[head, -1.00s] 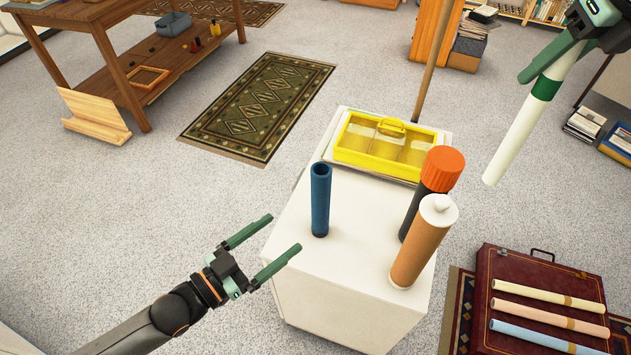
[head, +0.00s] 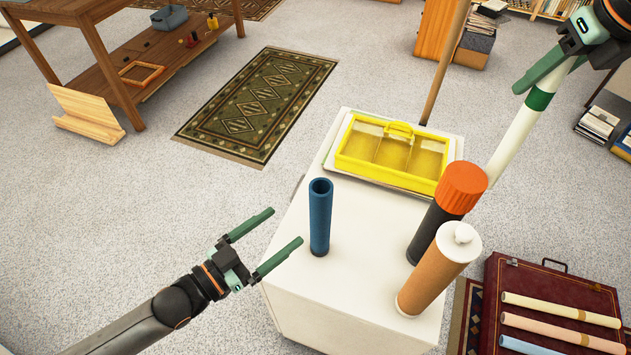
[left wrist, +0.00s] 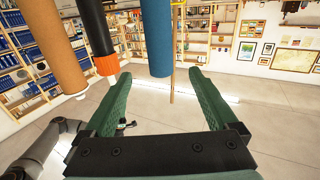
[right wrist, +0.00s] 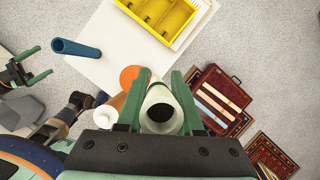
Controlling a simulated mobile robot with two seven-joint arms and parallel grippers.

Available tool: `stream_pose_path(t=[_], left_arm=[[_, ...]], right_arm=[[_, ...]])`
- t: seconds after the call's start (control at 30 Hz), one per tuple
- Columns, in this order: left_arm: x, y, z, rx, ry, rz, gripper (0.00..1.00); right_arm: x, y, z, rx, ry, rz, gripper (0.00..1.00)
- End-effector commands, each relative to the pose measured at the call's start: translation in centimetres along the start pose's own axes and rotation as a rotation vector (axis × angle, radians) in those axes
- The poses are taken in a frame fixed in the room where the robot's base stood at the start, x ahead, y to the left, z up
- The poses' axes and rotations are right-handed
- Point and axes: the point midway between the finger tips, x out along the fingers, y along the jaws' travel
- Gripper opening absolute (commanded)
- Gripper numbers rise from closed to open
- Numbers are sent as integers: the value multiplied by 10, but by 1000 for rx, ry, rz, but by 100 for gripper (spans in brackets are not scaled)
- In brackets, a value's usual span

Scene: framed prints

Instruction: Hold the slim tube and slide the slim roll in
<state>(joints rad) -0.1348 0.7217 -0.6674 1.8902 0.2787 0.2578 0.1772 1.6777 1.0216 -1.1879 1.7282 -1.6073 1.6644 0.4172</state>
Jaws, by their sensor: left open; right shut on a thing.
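The slim tube (head: 320,222) is blue, open at the top, and stands upright on the white cabinet top (head: 300,268). My left gripper (head: 286,226) is open just left of the tube, apart from it, with its fingers pointing towards it. In the left wrist view the tube (left wrist: 160,40) shows ahead, between the open fingers (left wrist: 160,75). My right gripper (head: 548,78) is shut on the slim roll (head: 518,130), white with a green band, held tilted in the air right of the cabinet. The right wrist view shows the roll's hollow end (right wrist: 160,98).
A dark tube with an orange cap (head: 461,188) and a brown tube with a white cap (head: 437,270) stand on the cabinet right of the slim tube. A yellow divided box (head: 350,165) lies behind. A red case (head: 545,282) with paper rolls is at right.

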Motion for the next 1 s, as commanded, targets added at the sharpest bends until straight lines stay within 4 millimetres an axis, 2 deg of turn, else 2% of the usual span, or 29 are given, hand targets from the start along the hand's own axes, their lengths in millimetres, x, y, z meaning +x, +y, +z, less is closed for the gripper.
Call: stream_pose_path(t=[0.13, 0.27, 0.7, 0.83, 1.0], left_arm=[[4, 0, 2, 0, 2, -1, 92], [18, -1, 1, 1, 5, -1, 92], [98, 0, 1, 1, 4, 0, 92], [112, 0, 2, 0, 2, 0, 92], [120, 0, 2, 1, 0, 0, 92]], right_arm=[[4, 0, -2, 1, -2, 0, 0], [4, 0, -2, 1, -2, 0, 0], [4, 0, -2, 0, -2, 0, 0], [4, 0, -2, 0, -2, 0, 0], [4, 0, -2, 0, -2, 0, 0]])
